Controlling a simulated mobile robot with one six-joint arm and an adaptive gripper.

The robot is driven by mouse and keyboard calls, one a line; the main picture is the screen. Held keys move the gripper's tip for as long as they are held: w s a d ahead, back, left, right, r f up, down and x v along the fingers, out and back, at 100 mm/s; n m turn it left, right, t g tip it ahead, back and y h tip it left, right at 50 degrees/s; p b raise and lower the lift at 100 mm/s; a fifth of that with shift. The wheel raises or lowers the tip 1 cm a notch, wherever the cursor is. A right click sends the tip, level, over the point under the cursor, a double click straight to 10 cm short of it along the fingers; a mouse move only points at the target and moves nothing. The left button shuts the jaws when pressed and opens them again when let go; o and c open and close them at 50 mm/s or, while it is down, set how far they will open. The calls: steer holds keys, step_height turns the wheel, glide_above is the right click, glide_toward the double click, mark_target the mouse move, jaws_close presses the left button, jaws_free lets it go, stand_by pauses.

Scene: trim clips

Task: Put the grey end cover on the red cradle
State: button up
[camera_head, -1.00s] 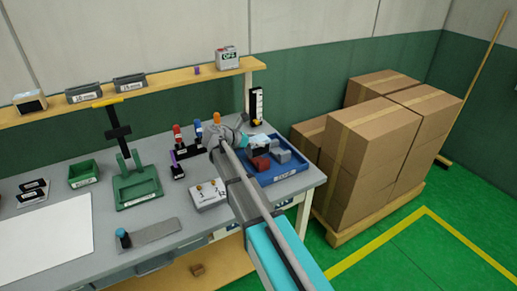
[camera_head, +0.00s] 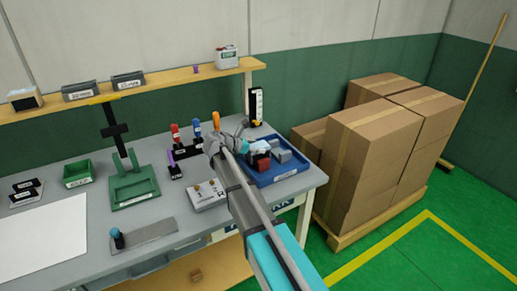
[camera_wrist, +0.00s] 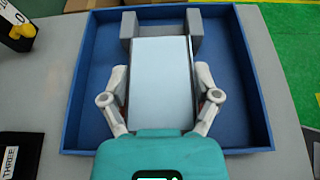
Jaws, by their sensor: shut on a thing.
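My gripper (camera_wrist: 160,100) is shut on a pale grey, flat-topped piece, the end cover (camera_wrist: 161,65), holding it by its two sides over the blue tray. In the head view the end cover (camera_head: 264,146) is partly behind my wrist. The red cradle (camera_head: 262,163) is in the tray, just below the held cover. In the wrist view the cover hides nearly all of it; only slivers of red show beside the fingers. I cannot tell whether cover and cradle touch.
A grey U-shaped block (camera_wrist: 128,31) stands in the blue tray (camera_wrist: 84,75) beyond the cover; it also shows in the head view (camera_head: 283,155). Left of the tray are a white labelled box (camera_head: 207,196) and a rack of coloured handles (camera_head: 187,151). Cartons (camera_head: 375,150) stand right of the bench.

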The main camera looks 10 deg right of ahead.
steer(key=shift+f, duration=0.15)
steer(key=o, duration=1.1)
steer(key=shift+r, duration=0.25)
steer(key=p+v, duration=0.4)
steer(key=v, duration=0.8)
steer(key=shift+p, duration=0.3)
steer(key=shift+s, duration=0.1)
